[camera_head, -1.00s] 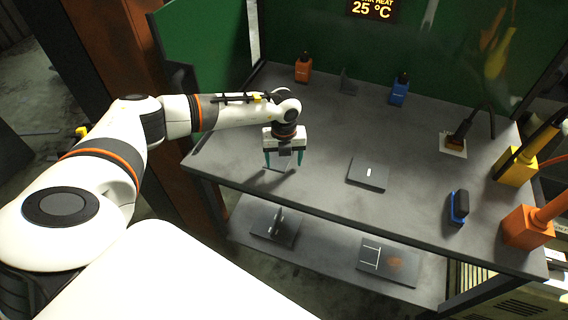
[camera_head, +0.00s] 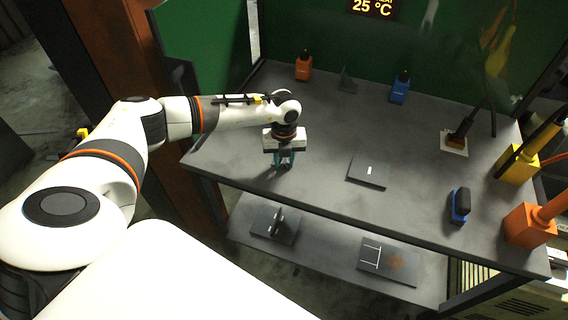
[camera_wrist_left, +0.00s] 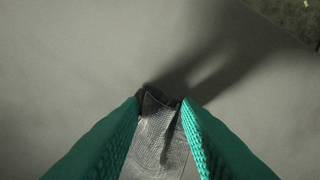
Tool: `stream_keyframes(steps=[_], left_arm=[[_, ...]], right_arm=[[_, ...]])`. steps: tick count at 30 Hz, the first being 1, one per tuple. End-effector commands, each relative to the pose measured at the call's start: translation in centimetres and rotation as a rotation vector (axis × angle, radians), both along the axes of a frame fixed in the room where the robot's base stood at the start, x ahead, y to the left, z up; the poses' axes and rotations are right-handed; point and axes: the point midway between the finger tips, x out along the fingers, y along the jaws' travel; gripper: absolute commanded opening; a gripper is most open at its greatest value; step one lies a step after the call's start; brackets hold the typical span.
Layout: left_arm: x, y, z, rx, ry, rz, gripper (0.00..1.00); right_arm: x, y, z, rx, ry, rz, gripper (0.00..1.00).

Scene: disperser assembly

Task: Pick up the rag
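The rag (camera_wrist_left: 161,142) is a grey woven cloth with a dark edge. In the left wrist view it is pinched and bunched between the two green fingers of my left gripper (camera_wrist_left: 160,104). In the head view my left gripper (camera_head: 284,161) points down over the left end of the grey tabletop (camera_head: 320,130), its fingers close together. There the rag is mostly hidden by the fingers. I cannot tell whether it is clear of the surface. My right gripper is in neither view.
A flat dark plate (camera_head: 368,173) lies right of my left gripper. An orange bottle (camera_head: 303,67) and a blue bottle (camera_head: 399,90) stand at the back. A blue-and-black tool (camera_head: 460,206) and an orange block (camera_head: 528,227) are at the right. A lower shelf (camera_head: 330,255) holds more plates.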

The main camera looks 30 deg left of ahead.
Motion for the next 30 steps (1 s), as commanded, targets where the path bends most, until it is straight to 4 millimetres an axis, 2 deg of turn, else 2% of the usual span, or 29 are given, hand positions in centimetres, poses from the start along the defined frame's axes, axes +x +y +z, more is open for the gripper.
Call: stream_keyframes(steps=[2, 10, 19, 23, 30], left_arm=[[-0.2, -0.1, -0.3, 0.0, 0.004, -0.001, 0.22], [-0.2, -0.1, -0.3, 0.0, 0.005, -0.002, 0.0], [-0.2, -0.1, 0.1, 0.0, 0.005, -0.001, 0.0], [-0.1, 0.0, 2.1, 0.0, 0.004, -0.001, 0.0], [-0.1, 0.0, 7.2, -0.001, 0.001, 0.0, 0.0]], right_arm=[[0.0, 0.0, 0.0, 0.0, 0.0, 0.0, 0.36], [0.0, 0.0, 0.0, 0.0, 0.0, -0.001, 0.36], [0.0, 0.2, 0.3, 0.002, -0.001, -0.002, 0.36], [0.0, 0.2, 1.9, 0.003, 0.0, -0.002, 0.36], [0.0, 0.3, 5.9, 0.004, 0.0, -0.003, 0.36]])
